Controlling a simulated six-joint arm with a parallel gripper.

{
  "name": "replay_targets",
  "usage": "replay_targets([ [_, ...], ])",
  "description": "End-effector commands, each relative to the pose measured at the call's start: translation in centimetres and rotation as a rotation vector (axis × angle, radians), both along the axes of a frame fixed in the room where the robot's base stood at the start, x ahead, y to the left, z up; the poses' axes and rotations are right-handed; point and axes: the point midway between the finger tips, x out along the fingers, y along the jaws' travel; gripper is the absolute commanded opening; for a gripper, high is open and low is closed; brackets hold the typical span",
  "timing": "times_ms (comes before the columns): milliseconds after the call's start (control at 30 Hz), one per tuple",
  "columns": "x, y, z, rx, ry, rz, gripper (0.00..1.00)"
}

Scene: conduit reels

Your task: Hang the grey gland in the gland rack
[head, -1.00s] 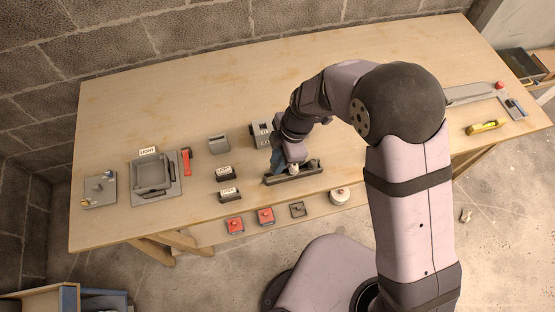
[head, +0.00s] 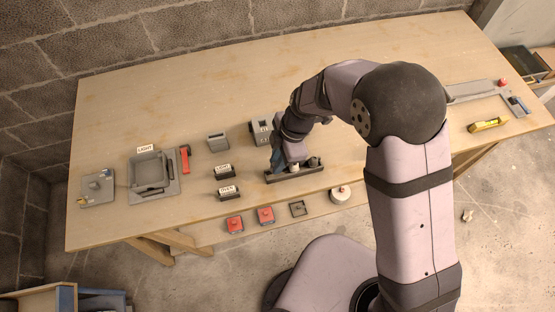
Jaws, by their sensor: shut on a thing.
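A long dark rail (head: 283,177), which looks like the gland rack, lies near the table's front edge below my arm. My gripper (head: 281,164) is low over the left half of the rail, its blue-grey jaws shut. A small pale grey piece, which appears to be the grey gland (head: 294,167), shows at the jaws, just above the rail. It is mostly hidden, and I cannot tell whether it touches the rail. A small dark piece stands at the rail's right part.
A grey block with holes (head: 259,131) stands behind the gripper. A grey tray (head: 148,172) is further left, a yellow tool (head: 488,125) far right. The table's back is clear.

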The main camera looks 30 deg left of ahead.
Motion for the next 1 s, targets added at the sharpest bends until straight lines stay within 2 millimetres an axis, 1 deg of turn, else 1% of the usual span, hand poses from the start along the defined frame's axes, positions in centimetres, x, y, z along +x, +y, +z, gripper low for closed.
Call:
replay_targets([
  [1000, 0.0, 0.0, -2.2, 0.0, 0.0, 0.0, 0.0],
])
